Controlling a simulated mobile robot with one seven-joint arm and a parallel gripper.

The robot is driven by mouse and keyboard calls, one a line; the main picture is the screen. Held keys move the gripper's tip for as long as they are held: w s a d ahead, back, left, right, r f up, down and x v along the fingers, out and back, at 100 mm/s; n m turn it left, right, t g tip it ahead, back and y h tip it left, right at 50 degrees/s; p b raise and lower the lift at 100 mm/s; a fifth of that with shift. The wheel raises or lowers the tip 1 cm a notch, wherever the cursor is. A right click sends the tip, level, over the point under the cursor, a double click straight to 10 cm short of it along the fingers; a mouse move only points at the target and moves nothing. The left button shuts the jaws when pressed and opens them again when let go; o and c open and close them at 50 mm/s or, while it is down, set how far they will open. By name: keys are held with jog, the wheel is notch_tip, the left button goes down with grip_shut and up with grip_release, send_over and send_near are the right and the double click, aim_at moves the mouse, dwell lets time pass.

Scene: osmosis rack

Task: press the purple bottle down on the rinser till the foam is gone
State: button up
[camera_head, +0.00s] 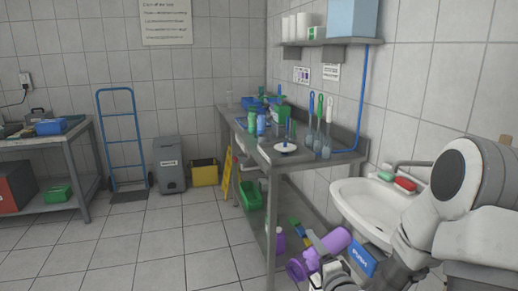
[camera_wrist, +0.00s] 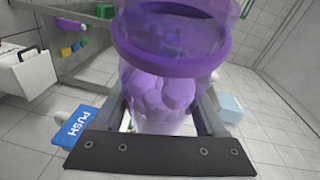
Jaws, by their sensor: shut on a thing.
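The purple bottle (camera_wrist: 170,60) is see-through, with a darker purple band, and fills the middle of the wrist view. Pale purple lumps that look like foam show inside its lower part. My gripper (camera_wrist: 165,105) is shut on it, a finger on each side. In the head view the bottle (camera_head: 337,240) is tilted well over, low beside the steel table and in front of the sink; my gripper (camera_head: 325,256) partly covers it. A white round dish with a blue upright piece, perhaps the rinser (camera_head: 286,148), is on the table's near end, well above and apart from the bottle.
The steel table (camera_head: 325,160) bears several bottles and brushes, with a green bin (camera_head: 250,195) below. A white sink (camera_head: 368,205) is at right. A blue PUSH sign (camera_wrist: 75,125) is near my gripper. Open tiled floor (camera_head: 170,245) lies left.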

jog(key=shift+m, duration=0.3)
jog(key=m+p, duration=0.2)
jog(key=m, duration=0.2)
jog(key=shift+d+r, duration=0.1)
jog(key=shift+r, duration=0.05)
jog(key=shift+m+y+p, duration=0.3)
jog(key=shift+m, duration=0.5)
jog(key=m+p, duration=0.2)
jog(key=shift+m, duration=0.4)
jog(key=m+p, duration=0.1)
jog(key=m, duration=0.1)
jog(key=shift+m+y, duration=0.3)
jog(key=shift+m, duration=0.1)
